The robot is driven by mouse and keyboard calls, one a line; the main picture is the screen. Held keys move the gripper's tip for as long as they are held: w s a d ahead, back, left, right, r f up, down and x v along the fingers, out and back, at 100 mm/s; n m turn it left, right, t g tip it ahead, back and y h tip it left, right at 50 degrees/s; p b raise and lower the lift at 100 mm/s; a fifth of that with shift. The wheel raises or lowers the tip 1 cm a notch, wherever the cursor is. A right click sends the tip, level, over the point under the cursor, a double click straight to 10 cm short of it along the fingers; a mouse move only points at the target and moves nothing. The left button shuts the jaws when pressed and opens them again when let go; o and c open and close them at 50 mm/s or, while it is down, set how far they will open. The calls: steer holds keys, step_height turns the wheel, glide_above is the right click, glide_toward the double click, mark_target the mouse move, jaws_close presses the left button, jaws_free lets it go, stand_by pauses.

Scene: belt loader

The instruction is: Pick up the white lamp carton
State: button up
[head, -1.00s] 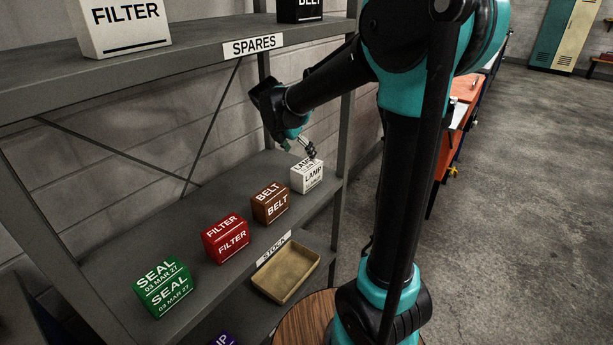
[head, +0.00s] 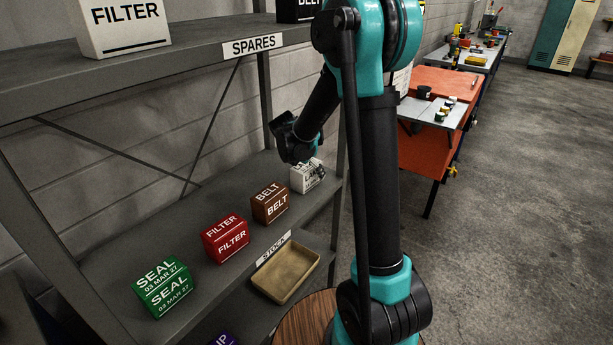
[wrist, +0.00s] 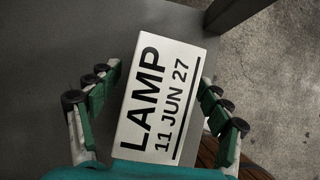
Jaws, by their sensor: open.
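The white lamp carton (head: 301,180) stands at the right end of the middle shelf in the head view, partly covered by my gripper (head: 318,168). In the wrist view the carton (wrist: 164,98) shows its top, printed "LAMP 11 JUN 27", lying slightly tilted in the picture. My gripper (wrist: 158,93) is open there, with one green-padded finger on each side of the carton. A gap shows on the left side; the right finger is close to the carton's edge, and I cannot tell whether it touches.
On the same shelf (head: 217,281) stand a brown belt carton (head: 270,203), a red filter carton (head: 226,239) and a green seal carton (head: 163,288), to the left. A shelf post (wrist: 232,12) is close beyond the carton. A tan tray (head: 308,276) lies lower down.

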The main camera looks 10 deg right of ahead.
steer(key=shift+w+d+f, duration=0.1)
steer(key=shift+w+f, duration=0.05)
steer(key=shift+f, duration=0.2)
steer(key=shift+f, duration=0.25)
stand_by(0.4)
steer(key=c, duration=1.4)
steer(key=shift+o, duration=0.2)
steer(key=shift+r, duration=0.1)
